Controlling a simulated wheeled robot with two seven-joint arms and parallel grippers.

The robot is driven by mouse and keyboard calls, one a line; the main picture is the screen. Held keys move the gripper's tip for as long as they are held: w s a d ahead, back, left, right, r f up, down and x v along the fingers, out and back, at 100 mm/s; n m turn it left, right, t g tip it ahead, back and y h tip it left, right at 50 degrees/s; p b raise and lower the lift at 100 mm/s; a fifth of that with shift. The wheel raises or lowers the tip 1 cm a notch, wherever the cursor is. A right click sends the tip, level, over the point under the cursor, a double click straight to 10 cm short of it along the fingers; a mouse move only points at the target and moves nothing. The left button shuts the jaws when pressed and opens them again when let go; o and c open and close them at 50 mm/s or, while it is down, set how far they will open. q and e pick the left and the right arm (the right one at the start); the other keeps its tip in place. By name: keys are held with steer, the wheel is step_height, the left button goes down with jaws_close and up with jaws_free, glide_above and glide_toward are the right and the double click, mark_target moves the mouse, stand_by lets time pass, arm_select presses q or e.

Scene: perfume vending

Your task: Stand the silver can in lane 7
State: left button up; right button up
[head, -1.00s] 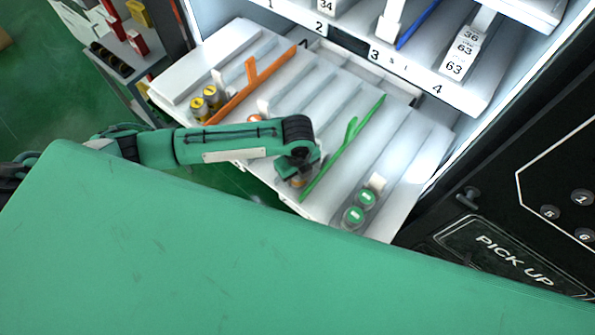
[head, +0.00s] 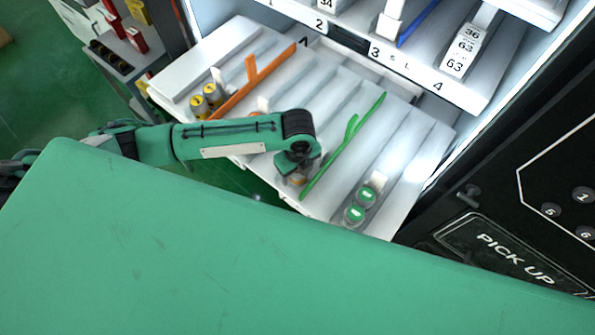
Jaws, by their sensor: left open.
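My left gripper (head: 293,170) is over the front edge of the pulled-out white shelf (head: 420,165), just left of the green divider (head: 345,145). It points down and is open, its fingers mostly hidden under my wrist. A small brownish-orange piece (head: 298,181) shows right beside the fingers; I cannot tell if it is a can top. I cannot make out a silver can for sure. No lane number 7 is readable on the pulled-out shelf. My right gripper is not in view.
Two yellow-topped cans (head: 206,98) stand left of the orange divider (head: 247,82). Two green-topped cans (head: 360,205) stand in a lane near the right end. Lanes behind my wrist look empty. The black pick-up panel (head: 510,255) is at the right.

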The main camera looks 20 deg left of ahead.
arm_select(q)
step_height(320, 180, up, 10)
steer(key=shift+f+b, duration=0.2)
steer(key=shift+b, duration=0.9)
steer(key=shift+r, duration=0.45)
steer(key=shift+d, duration=0.1)
